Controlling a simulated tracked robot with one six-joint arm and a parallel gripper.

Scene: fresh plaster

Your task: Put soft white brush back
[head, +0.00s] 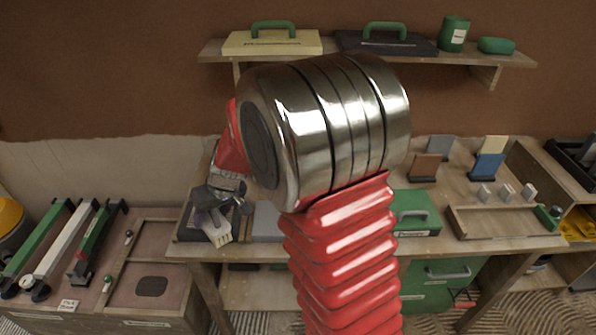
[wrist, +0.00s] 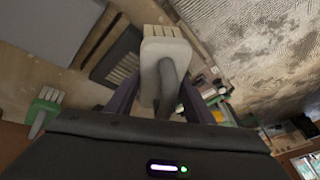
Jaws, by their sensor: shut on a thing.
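My gripper (wrist: 160,98) is shut on the soft white brush (wrist: 165,46), with a dark finger on each side of its grey handle. The brush has a pale head, and its cream bristles point to the top of the wrist view. In the head view my gripper (head: 212,207) is left of my red arm, above the bench's left end. There the brush's bristles (head: 223,238) point down over the front edge of a dark tray (head: 188,232). I cannot tell whether they touch it. A dark slotted piece (wrist: 115,62) lies left of the brush in the wrist view.
A green case (head: 416,212), upright blocks (head: 487,160) and a shallow wooden tray (head: 500,232) stand on the bench. A shelf (head: 330,45) holds two cases. My arm hides the bench middle.

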